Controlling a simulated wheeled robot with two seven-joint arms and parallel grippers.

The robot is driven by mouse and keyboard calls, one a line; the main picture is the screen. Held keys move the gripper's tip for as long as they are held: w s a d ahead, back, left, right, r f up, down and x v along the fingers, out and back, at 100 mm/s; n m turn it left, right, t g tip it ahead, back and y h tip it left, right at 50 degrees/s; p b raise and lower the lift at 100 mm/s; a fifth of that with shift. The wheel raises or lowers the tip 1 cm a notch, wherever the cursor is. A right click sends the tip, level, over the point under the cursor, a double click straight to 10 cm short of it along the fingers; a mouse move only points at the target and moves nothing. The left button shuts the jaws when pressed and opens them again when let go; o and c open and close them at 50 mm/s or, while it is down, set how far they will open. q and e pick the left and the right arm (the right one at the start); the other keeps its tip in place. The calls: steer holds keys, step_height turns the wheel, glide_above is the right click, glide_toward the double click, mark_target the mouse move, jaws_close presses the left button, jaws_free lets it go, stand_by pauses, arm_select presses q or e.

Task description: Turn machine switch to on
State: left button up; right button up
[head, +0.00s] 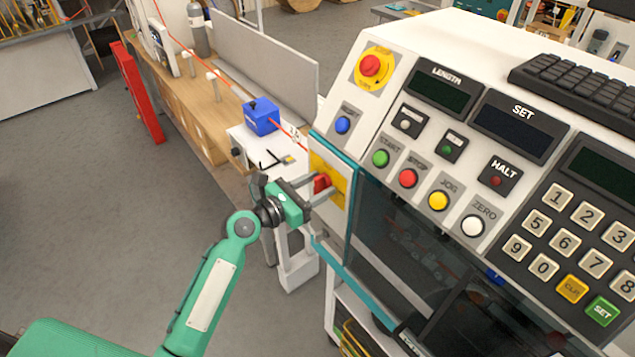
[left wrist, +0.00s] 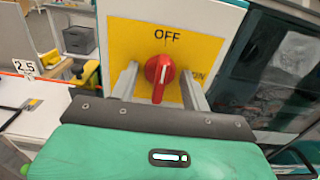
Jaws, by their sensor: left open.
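The machine switch is a red rotary knob (left wrist: 160,70) on a yellow plate (left wrist: 188,38) in the left wrist view. "OFF" is printed above the knob, and lettering that looks like "ON" is partly hidden to its right. In the head view the red knob (head: 321,183) sits on the machine's left side panel. My left gripper (head: 322,189) is open, with one finger on each side of the knob. I cannot tell whether the fingers touch it. My right gripper is in neither view.
The machine's control panel (head: 455,140) with several coloured buttons and a keypad (head: 560,240) is to the right. A blue box (head: 260,117) stands on a white surface behind the gripper. A red post (head: 138,92) is farther left. Open floor lies left of my arm.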

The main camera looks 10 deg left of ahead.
arm_select(q)
steer(key=c, duration=0.6)
